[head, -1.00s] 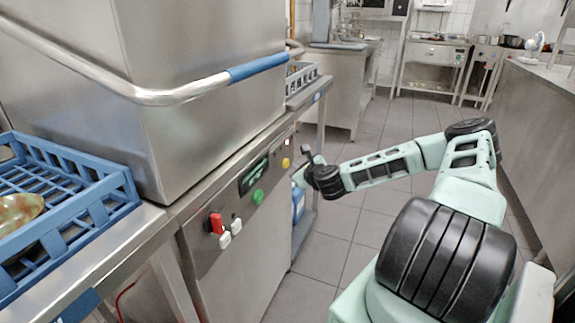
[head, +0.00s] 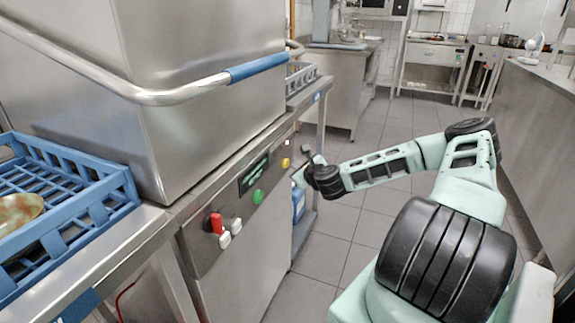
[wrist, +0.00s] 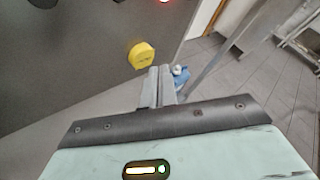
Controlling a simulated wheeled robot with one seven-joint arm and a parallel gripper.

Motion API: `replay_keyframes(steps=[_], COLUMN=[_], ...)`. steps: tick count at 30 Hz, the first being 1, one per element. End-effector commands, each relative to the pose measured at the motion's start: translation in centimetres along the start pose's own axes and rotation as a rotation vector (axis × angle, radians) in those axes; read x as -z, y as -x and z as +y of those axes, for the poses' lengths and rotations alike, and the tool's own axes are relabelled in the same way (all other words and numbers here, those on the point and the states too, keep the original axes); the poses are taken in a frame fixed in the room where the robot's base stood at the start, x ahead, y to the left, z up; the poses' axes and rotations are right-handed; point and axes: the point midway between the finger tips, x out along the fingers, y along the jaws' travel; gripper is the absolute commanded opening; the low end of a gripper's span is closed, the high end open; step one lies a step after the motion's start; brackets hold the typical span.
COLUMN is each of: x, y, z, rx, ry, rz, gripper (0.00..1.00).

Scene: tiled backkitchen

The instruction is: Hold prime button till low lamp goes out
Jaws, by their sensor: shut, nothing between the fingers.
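The yellow button (head: 285,163) is on the steel front panel of the machine, at its far right end. It also shows in the wrist view (wrist: 142,55), with small unreadable lettering. A small lamp (head: 287,142) above it glows red, cut off at the top edge of the wrist view (wrist: 165,1). My gripper (head: 306,151) is to the right of the button in the head view. In the wrist view my gripper (wrist: 160,71) is shut and empty, its tips just below and right of the button. It appears apart from the button.
The panel also carries a dark display (head: 254,176), a green button (head: 258,196), a red switch (head: 216,223) and white switches (head: 225,240). A blue bottle (head: 298,203) stands beyond the panel's right end. A long handle bar (head: 190,94) crosses above. Tiled floor (head: 335,240) is clear.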

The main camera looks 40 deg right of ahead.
Motion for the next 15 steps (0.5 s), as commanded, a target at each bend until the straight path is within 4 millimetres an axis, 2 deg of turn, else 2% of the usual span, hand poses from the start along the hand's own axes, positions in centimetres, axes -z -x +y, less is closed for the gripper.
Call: replay_keyframes(steps=[15], x=[-0.46], y=[-0.59], z=[0.44], rx=[0.000], ry=[0.000], rz=[0.000], gripper=[0.00])
